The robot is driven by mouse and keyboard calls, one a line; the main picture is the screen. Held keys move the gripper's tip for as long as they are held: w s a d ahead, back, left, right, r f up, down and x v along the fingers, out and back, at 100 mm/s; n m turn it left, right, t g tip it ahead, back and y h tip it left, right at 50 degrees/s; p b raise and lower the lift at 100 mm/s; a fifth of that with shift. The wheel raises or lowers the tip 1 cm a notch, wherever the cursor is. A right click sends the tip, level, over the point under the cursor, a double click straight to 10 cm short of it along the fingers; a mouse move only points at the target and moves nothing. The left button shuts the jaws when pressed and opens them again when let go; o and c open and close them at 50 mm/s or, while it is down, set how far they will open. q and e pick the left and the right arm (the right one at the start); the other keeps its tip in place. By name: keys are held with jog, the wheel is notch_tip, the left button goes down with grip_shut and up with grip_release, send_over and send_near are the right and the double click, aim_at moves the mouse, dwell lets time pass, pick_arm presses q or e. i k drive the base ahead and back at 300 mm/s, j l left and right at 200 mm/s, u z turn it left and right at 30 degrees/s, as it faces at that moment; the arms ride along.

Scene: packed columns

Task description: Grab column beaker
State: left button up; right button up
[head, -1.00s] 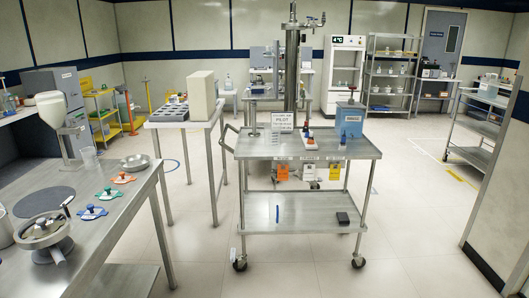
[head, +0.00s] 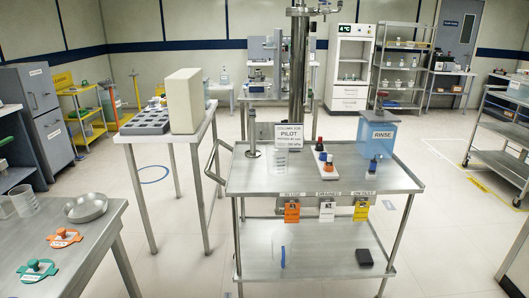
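A clear beaker (head: 23,201) stands on the left steel bench (head: 85,245), beside a shallow metal pan (head: 86,208). A second clear vessel (head: 281,161) seems to stand on the steel cart (head: 240,178), just below a white sign (head: 289,134) reading PILOT. It is faint, and I cannot tell which of the two is the column beaker. Neither of my grippers shows in the head view.
The cart also holds a blue RINSE container (head: 376,135) and a white tray (head: 326,168) with coloured stoppers. A side table (head: 165,138) carries a grey rack (head: 146,123) and a beige box (head: 185,100). Open floor lies right of the cart.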

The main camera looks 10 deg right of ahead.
aim_at(277, 153)
jog(key=i+j+z, duration=0.1)
jog(key=i, duration=0.7)
jog(key=i+j+z, duration=0.2)
jog(key=z, duration=0.3)
jog(key=i+j+z, duration=0.3)
jog(key=z, duration=0.15)
jog(key=i+j+z, duration=0.1)
jog(key=j+z, duration=0.6)
jog(key=i+j, duration=0.05)
